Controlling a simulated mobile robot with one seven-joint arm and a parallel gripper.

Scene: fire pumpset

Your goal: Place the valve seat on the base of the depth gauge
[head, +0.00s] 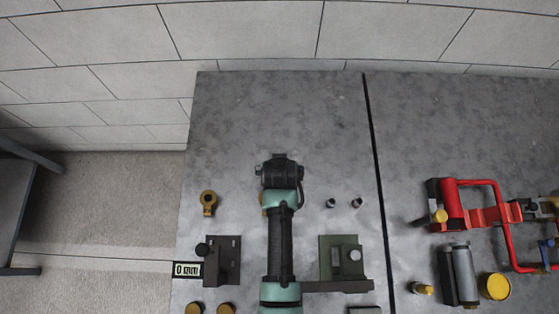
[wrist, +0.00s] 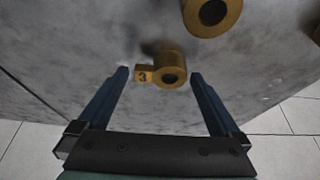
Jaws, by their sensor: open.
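A small brass ring-shaped piece with a tab marked 3 (wrist: 172,68) lies on the grey table between my fingers in the wrist view; I cannot tell for sure whether it is the valve seat. My gripper (wrist: 159,73) is open, one finger on each side of it, and no contact shows. In the head view my gripper (head: 280,172) is over the table and hides what is below; a sliver of brass (head: 264,200) shows at its left.
Another brass ring (head: 208,198) lies left of my arm. Two small cylinders (head: 344,203) stand to the right. A red frame (head: 470,215), a grey cylinder (head: 463,273) and a yellow cap (head: 495,286) are beyond the dark table seam. The table's far part is clear.

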